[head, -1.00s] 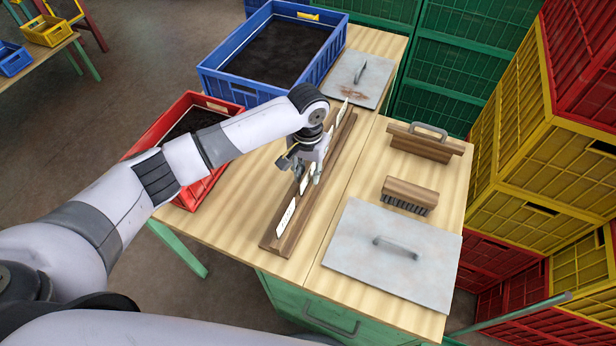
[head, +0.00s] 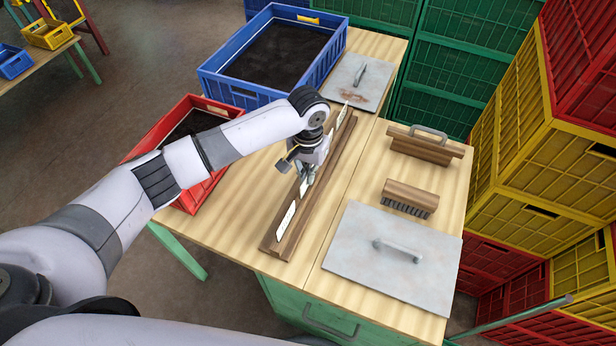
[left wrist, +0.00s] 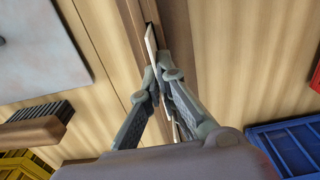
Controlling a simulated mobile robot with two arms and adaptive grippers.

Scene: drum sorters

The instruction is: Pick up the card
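Thin white cards stand on edge in a slotted wooden rail on the table. The near card (head: 285,220) and the far card (head: 342,114) show in the head view. My left gripper (head: 306,180) is low over the middle of the rail, pointing down. It hides most of the middle card. In the left wrist view the left gripper's fingertips (left wrist: 160,78) are close together over the slot, shut on a thin card edge. A white card strip (left wrist: 152,40) shows just past the tips. My right gripper is not in view.
The wooden rail (head: 328,184) lies along the table. To its right are a grey lid (head: 360,265), a brush (head: 410,194) and a handled wooden block (head: 424,146). A red crate (head: 206,188) and a blue crate (head: 222,88), both with dark fill, stand at left and back.

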